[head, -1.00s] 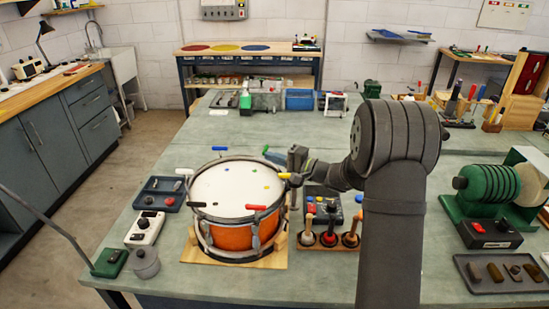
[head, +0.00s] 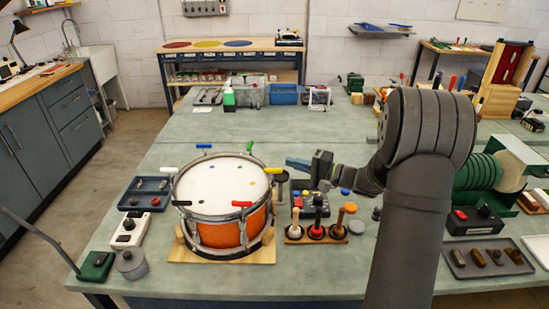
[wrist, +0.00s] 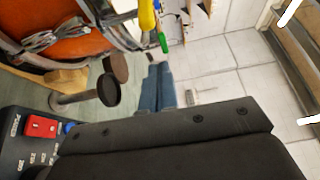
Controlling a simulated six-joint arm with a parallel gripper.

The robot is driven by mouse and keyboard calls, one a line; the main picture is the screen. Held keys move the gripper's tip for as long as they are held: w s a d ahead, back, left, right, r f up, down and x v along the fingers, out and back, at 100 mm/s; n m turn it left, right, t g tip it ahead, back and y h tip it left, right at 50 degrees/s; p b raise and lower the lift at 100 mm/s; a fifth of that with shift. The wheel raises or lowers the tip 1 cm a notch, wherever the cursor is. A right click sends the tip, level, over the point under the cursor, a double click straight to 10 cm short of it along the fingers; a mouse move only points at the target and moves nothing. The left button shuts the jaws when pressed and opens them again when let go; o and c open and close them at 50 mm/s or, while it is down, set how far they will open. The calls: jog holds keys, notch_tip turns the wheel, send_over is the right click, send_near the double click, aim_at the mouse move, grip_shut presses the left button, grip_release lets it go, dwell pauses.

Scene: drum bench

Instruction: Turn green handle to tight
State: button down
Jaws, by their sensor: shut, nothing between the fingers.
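The drum (head: 222,187) has a white head, an orange shell and several coloured handles around its rim. The green handle (head: 249,146) stands at the far right of the rim. In the wrist view the green handle (wrist: 163,42) shows beyond the fingers, beside the yellow handle (wrist: 147,16). My gripper (head: 290,162) is right of the drum, its blue-grey fingers pointing left toward the rim. Its fingers are together and empty, apart from the green handle. In the wrist view my gripper (wrist: 157,70) is also closed.
The yellow handle (head: 272,170) is nearest my fingers on the rim. A dark round pad on a post (head: 281,176) stands right of the drum. A wooden rack (head: 316,235) with upright tools is in front of my gripper.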

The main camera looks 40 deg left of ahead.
jog(key=v, duration=0.4)
jog(key=shift+w+d, duration=0.1)
jog(key=shift+d, duration=0.1)
jog(key=c, duration=2)
grip_release()
jog(key=shift+d, duration=0.3)
jog(key=o, duration=0.3)
jog(key=shift+w+d+r, duration=0.1)
jog(key=shift+r, duration=0.15)
jog(key=shift+o, duration=1.1)
notch_tip(320, 180, up, 22)
jog(key=s+a+f+n+t+h, duration=0.1)
jog(key=s+a+f+n+h, duration=0.4)
jog(key=n, duration=0.8)
jog(key=s+a+f+n+t+h, duration=0.2)
jog(key=s+a+n+h, duration=0.5)
jog(key=n, duration=0.6)
jog(key=w+a+r+n+t+h, duration=0.15)
jog(key=a+r+n+t, duration=0.45)
jog(key=n, duration=0.7)
send_near(250, 144)
jog(key=shift+t+h, duration=0.45)
jog(key=shift+t, duration=0.05)
jog(key=x, duration=0.7)
jog(key=s+a+x, duration=0.1)
jog(key=x, duration=0.2)
jog(key=shift+w+f, duration=0.15)
jog(key=shift+f, duration=0.1)
